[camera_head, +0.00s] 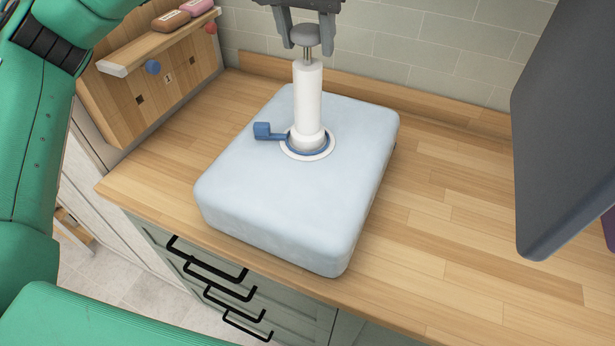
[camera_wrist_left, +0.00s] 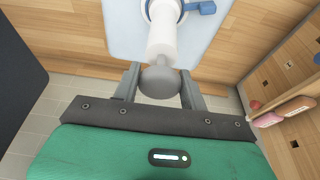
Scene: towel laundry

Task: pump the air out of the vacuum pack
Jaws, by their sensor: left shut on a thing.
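The vacuum pack (camera_head: 270,205) is a thick pale blue block lying flat on the wooden counter. A white hand pump (camera_head: 308,95) stands upright on its round valve (camera_head: 307,145), with a blue lever (camera_head: 266,131) sticking out to the left. The pump's grey knob (camera_head: 305,35) sits on a short metal rod above the barrel. My left gripper (camera_head: 305,38) is shut on the knob from above. In the left wrist view the knob (camera_wrist_left: 160,82) lies between the two fingers, with the pack (camera_wrist_left: 125,25) beyond. My right gripper is not in view.
A wooden wall panel (camera_head: 150,90) with a small shelf, coloured pegs and soap-like bars stands at the back left. A large dark grey panel (camera_head: 565,130) hangs at the right. The tiled wall is close behind. The counter (camera_head: 440,240) right of the pack is clear.

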